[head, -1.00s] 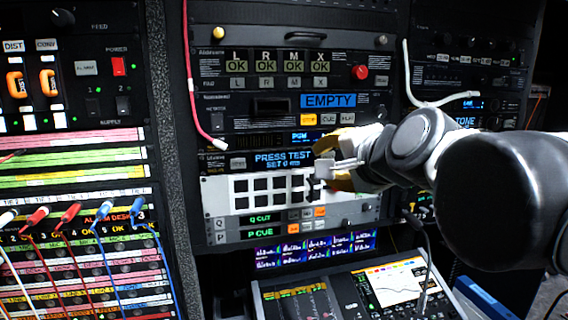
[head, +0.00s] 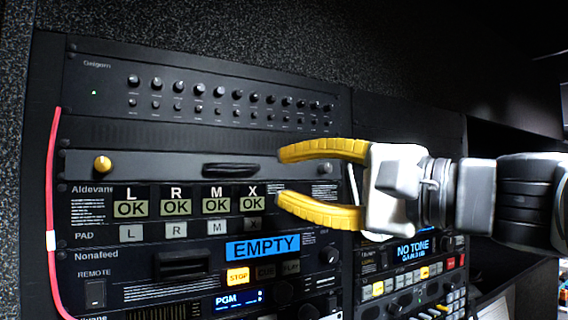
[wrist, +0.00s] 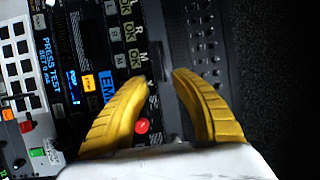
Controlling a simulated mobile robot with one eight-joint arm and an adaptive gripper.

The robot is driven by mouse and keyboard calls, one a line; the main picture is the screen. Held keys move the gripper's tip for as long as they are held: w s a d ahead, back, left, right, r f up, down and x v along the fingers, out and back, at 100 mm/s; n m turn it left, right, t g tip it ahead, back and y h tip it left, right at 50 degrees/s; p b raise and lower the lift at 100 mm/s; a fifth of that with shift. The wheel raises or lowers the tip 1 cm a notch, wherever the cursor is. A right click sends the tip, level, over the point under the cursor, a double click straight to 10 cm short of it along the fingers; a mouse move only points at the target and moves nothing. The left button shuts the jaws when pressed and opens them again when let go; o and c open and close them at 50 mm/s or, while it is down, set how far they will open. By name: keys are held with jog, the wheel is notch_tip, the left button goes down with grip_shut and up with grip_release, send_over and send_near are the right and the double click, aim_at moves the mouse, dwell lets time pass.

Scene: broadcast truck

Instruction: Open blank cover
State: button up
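The likely blank cover is a plain dark grey strip (head: 150,166) across the rack, with a brass-coloured knob (head: 102,164) at its left and a dark recessed handle (head: 231,170) right of its middle. It lies flat in the rack and looks closed. My gripper (head: 280,176) is open, its yellow fingers pointing left over the strip's right part, just right of the handle. In the wrist view the open fingers (wrist: 160,78) straddle a dark strip between labelled and knobbed panels. Nothing is between them; contact cannot be told.
A knob panel (head: 210,92) sits above the strip. Below it is a panel with several OK displays (head: 131,208), then a unit reading EMPTY (head: 262,247). A red knob (wrist: 142,125) lies near one finger. A pink cable (head: 53,180) hangs at the left rack edge.

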aim_at(238, 166)
jog(key=x, duration=0.3)
jog(key=p+x, duration=0.1)
jog(key=x, duration=0.3)
jog(key=p+x, duration=0.1)
jog(key=x, duration=0.2)
jog(key=shift+s+a+r, duration=0.1)
jog(key=shift+a+r, duration=0.2)
jog(key=shift+a, duration=0.05)
grip_shut()
